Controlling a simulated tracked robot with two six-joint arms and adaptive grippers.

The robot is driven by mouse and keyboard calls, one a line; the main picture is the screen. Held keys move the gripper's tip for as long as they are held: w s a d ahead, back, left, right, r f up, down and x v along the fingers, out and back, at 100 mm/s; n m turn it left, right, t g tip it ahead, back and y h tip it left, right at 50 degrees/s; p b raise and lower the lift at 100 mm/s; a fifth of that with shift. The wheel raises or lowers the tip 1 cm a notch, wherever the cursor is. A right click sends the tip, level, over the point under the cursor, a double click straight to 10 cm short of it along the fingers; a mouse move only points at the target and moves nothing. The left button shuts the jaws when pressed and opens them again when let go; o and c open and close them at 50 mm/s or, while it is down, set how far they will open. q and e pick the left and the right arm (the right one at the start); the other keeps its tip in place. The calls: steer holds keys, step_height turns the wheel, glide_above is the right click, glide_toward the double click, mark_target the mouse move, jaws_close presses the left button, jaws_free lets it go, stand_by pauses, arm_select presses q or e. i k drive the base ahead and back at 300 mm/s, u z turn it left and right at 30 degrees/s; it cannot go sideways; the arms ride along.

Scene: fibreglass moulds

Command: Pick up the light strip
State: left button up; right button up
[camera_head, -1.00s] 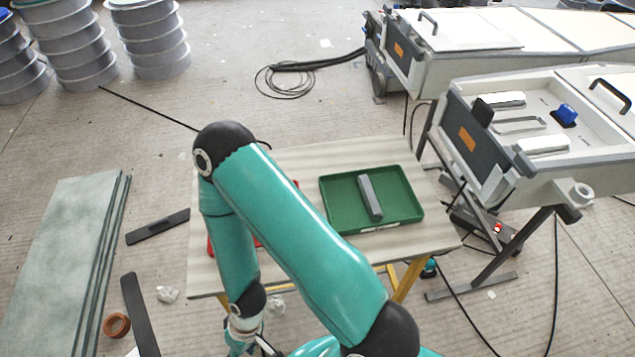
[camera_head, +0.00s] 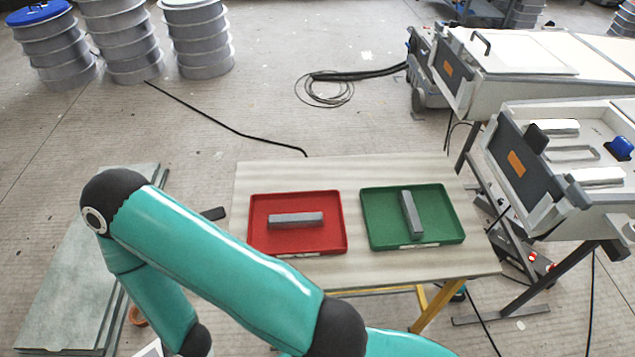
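Two similar grey strips lie in trays on the table; I cannot tell surely which one the task calls the light strip. One grey strip (camera_head: 296,220) lies crosswise in the red tray (camera_head: 260,243). The other grey strip (camera_head: 411,214) lies lengthwise, slightly tilted, in the green tray (camera_head: 447,229). One teal arm of mine crosses the lower left, with its elbow bent high and its forearm running down out of the picture. Neither gripper shows. Both strips are fully visible, and nothing touches them from above.
The pale wooden table (camera_head: 345,177) has free room around both trays. A white mould machine (camera_head: 570,170) stands close to its right. Green-grey panels (camera_head: 75,270) lie at the left. A black cable (camera_head: 225,125) runs over the floor behind the table.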

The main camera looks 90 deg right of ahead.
mark_target(410, 213)
steer(key=z, duration=0.25)
steer(key=k, duration=2.4)
steer(key=z, duration=0.75)
steer(key=i, duration=0.95)
steer(key=z, duration=0.05)
